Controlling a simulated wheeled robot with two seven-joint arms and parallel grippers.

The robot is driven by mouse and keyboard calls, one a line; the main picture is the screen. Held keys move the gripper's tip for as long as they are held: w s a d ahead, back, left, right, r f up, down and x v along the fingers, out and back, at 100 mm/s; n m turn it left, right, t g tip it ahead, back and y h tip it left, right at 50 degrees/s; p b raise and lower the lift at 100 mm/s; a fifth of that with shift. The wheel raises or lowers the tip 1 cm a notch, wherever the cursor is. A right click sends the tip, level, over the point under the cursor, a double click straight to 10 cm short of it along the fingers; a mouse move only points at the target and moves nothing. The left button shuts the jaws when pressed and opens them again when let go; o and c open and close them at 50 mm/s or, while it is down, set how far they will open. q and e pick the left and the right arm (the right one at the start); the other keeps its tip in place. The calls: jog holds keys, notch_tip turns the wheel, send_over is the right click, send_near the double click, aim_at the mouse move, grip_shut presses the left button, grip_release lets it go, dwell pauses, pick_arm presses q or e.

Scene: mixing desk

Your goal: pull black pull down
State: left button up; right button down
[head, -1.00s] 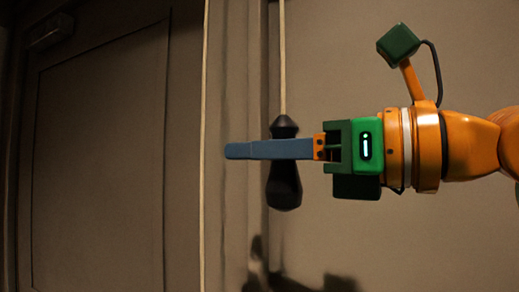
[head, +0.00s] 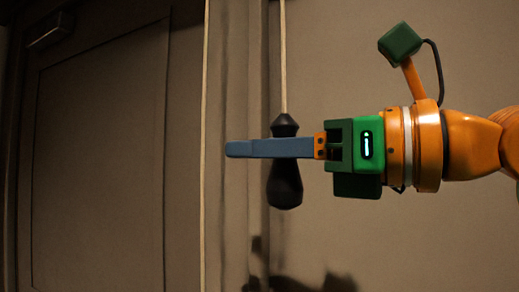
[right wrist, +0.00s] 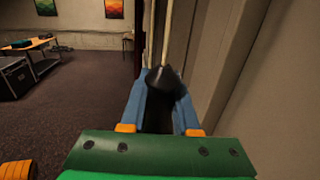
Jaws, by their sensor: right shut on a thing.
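The black pull (head: 285,186) hangs upright on a pale cord (head: 283,60) in the head view, in front of the wall. My right gripper (head: 236,149) comes in level from the right, and its blue fingers cross the pull just below its top. The fingers are shut on the pull; its lower bulb shows below them. In the right wrist view the pull's dark top (right wrist: 164,79) sits between the blue fingers (right wrist: 160,110), with the cord rising from it. My left gripper is in neither view.
A second pale cord (head: 204,150) runs down the wall left of the pull. A panelled door (head: 98,160) stands further left. The right wrist view shows a wooden table (right wrist: 30,45), a black case (right wrist: 12,78) and open dark carpet (right wrist: 75,110).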

pick_arm(q)
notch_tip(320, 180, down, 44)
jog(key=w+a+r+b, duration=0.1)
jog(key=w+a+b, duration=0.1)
jog(key=b, duration=4.1)
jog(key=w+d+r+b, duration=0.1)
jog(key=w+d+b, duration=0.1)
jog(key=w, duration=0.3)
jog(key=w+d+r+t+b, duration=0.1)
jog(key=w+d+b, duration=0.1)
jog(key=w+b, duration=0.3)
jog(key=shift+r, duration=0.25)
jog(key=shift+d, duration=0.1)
